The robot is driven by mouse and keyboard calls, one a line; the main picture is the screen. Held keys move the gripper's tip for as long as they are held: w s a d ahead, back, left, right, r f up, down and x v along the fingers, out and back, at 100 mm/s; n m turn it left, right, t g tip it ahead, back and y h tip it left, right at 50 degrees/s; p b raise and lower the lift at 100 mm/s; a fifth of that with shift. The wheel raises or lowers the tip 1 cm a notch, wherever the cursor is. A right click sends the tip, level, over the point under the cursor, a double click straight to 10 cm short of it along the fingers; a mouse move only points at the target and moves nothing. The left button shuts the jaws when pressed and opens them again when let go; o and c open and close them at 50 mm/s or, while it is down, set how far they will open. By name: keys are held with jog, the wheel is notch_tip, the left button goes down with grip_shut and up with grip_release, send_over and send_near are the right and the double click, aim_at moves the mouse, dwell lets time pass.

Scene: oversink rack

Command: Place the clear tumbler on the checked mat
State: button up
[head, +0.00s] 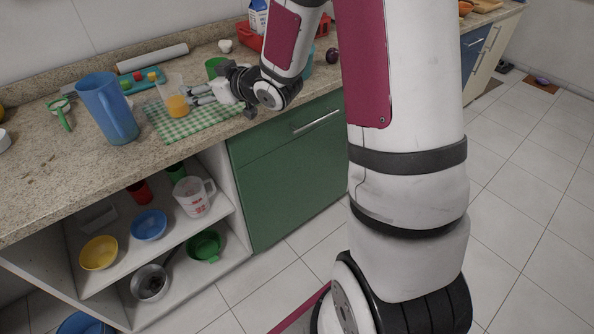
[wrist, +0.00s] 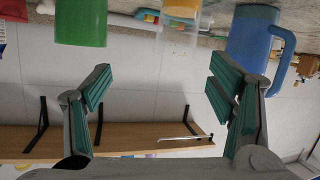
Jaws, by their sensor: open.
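The clear tumbler (head: 169,86), with orange-yellow showing in its lower part, stands upright on the green-and-white checked mat (head: 203,121) on the counter. My gripper (head: 197,94) is just to the right of the tumbler, above the mat. In the wrist view, which looks upside down, my gripper (wrist: 160,82) is open with nothing between its fingers. The tumbler (wrist: 179,35) shows beyond the fingertips near the top edge, apart from them. The mat is not clearly seen there.
A blue pitcher (head: 107,108) stands left of the mat. A green cup (head: 213,66) is behind my gripper, and a teal tray (head: 139,85) with small items lies behind the tumbler. A white roll (head: 152,59) lies at the back. Open shelves below hold bowls.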

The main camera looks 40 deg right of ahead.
jog(key=s+d+r+m+g+h, duration=0.1)
jog(key=s+r+m+g+h, duration=0.15)
jog(key=s, duration=0.65)
jog(key=s+r+m+g+h, duration=0.1)
jog(key=s+r+g+h, duration=0.25)
jog(key=s, duration=0.55)
jog(key=s+a+g+y, duration=0.1)
jog(key=s+a+g, duration=0.2)
jog(key=s, duration=0.8)
jog(key=s+a+g+y, duration=0.1)
jog(key=s+a+g, duration=0.1)
jog(key=s, duration=1)
jog(key=shift+s+a+m+g+y, duration=0.25)
jog(key=shift+a+m+g+y, duration=0.2)
jog(key=shift+a, duration=0.25)
notch_tip(320, 180, up, 9)
jog(key=t+p, duration=0.2)
jog(key=p, duration=0.5)
jog(key=shift+f, duration=0.2)
jog(key=shift+d, duration=0.1)
